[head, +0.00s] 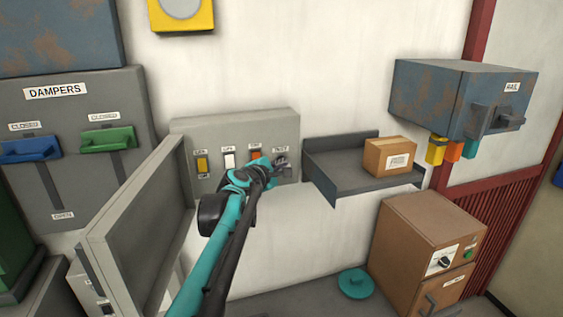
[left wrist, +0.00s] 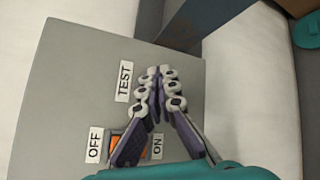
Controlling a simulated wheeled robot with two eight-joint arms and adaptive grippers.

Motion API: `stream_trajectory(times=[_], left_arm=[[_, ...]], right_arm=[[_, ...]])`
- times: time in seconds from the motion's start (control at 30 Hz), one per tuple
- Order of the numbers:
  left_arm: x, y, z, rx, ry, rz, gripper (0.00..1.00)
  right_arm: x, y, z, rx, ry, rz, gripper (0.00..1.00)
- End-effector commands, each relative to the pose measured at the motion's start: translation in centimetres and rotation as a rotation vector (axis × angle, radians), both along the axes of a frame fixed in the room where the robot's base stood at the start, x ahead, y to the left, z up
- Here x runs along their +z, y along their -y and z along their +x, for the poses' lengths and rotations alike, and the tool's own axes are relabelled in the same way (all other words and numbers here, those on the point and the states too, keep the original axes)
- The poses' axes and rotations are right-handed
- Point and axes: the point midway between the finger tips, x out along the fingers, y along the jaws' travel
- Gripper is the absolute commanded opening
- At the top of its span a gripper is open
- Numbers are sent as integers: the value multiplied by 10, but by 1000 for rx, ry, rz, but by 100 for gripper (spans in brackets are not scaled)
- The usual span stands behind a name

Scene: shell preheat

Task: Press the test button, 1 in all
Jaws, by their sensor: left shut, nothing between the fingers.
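The open grey switch panel (head: 222,122) on the wall carries a yellow switch (head: 202,164), a white switch (head: 229,159) and an orange switch (head: 256,155) in a row. A TEST label is at the row's right end; it also shows in the left wrist view (left wrist: 123,81). My left gripper (head: 281,163) is shut and empty, its fingertips just below that label. In the left wrist view the closed fingers (left wrist: 159,74) lie beside the label and cover the spot where the test button would be. I cannot tell whether they touch it. My right gripper is not seen.
The panel's open door (head: 135,235) stands out at the left, near my arm. A dark shelf (head: 340,178) with a cardboard box (head: 388,157) is right of the panel. A brown cabinet (head: 425,235) and a teal lid-like disc (head: 355,283) are lower right.

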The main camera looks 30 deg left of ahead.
Motion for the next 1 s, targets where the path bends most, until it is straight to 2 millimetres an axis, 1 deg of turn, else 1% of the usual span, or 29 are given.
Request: stream_trajectory(times=[0.1,1.0], left_arm=[[0,-3,2,0,0,0,0],[0,-8,6,0,0,0,0]], right_arm=[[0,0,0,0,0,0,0],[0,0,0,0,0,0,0]])
